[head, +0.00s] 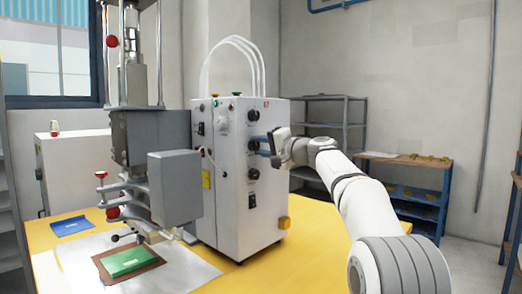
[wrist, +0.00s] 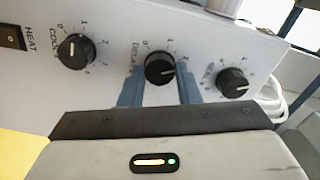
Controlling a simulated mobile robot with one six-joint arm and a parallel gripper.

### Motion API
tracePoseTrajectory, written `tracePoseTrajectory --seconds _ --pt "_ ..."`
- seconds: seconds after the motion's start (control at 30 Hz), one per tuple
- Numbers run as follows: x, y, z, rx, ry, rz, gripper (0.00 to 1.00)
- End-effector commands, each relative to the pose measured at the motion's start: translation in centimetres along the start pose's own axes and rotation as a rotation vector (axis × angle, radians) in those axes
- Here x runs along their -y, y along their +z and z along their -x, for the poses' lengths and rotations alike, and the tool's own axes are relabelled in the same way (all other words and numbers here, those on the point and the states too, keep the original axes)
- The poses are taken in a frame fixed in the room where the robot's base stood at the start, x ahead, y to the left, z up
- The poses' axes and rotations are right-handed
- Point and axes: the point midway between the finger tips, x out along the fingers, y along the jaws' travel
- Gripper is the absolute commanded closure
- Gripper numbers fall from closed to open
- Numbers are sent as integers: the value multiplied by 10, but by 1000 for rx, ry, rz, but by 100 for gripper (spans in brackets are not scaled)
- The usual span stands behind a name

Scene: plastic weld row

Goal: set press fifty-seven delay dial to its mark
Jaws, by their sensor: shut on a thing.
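The press control box (head: 232,190) is a white cabinet with a column of black dials on its front. In the wrist view the delay dial (wrist: 160,68) is the middle of three black dials, with a white pointer line and a printed scale around it. My gripper (wrist: 161,78) has its two blue-grey fingers on either side of this dial and is shut on it. In the head view my gripper (head: 264,144) reaches the box front from the right. The fingers cover part of the scale, and I cannot make out the mark.
The cool dial (wrist: 75,51) and another black dial (wrist: 232,82) sit close on either side. A heat switch (wrist: 12,37) is at the far left. Shelves (head: 336,120) stand behind.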

Motion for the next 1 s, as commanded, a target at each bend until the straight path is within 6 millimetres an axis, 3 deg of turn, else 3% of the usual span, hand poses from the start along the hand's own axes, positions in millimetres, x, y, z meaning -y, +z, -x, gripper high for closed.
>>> tracePoseTrajectory --seconds 0.37,0.4,0.63,0.87,1.0 --pt "-2 1 -1 4 2 2 93" --pt "-2 1 -1 4 2 2 68" --pt "-1 0 0 2 1 2 49" --pt "-1 0 1 1 1 2 49" --pt "-1 -1 13 -1 1 3 49"
